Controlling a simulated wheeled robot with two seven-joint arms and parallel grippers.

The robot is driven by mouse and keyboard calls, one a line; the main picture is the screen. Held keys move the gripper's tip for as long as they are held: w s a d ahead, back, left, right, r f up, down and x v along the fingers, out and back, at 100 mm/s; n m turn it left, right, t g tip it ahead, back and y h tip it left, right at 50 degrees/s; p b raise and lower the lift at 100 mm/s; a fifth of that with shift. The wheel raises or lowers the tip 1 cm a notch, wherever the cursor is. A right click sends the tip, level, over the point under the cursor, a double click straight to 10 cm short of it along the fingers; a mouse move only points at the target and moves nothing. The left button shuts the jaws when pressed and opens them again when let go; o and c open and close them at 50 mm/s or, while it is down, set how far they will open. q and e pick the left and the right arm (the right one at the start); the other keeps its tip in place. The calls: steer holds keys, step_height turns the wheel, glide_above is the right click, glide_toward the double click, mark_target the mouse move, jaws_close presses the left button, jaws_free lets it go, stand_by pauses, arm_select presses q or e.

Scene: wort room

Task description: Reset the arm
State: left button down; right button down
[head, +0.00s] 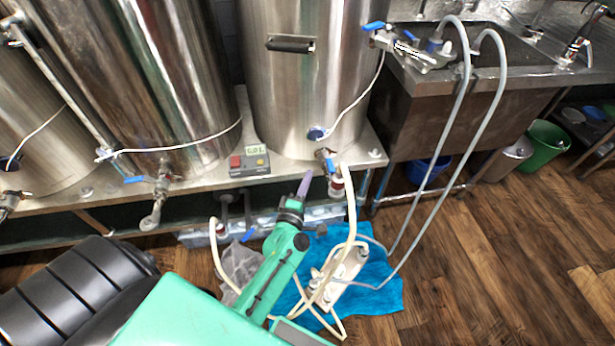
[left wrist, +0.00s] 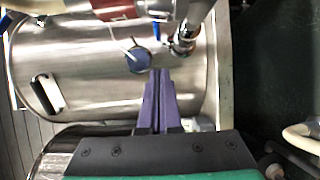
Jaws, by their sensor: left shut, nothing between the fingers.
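My left arm is green and reaches forward from the bottom of the head view. In the left wrist view the purple fingers (left wrist: 158,85) lie together, shut and empty. They point toward the tank's steel wall (left wrist: 85,60) and a round blue-rimmed port (left wrist: 138,60). I cannot tell the exact gap to the tank. My right gripper is not in view.
A controller box with a red button (head: 250,162) sits on the shelf. Valves and hoses hang near the gripper. A pump (head: 340,272) lies on a blue cloth (head: 385,285) on the floor. A sink (head: 500,50) stands right.

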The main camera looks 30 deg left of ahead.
arm_select(q)
steer(key=s+d, duration=0.3)
steer(key=s, duration=0.5)
steer(key=shift+d, duration=0.4)
steer(key=shift+w, duration=0.1)
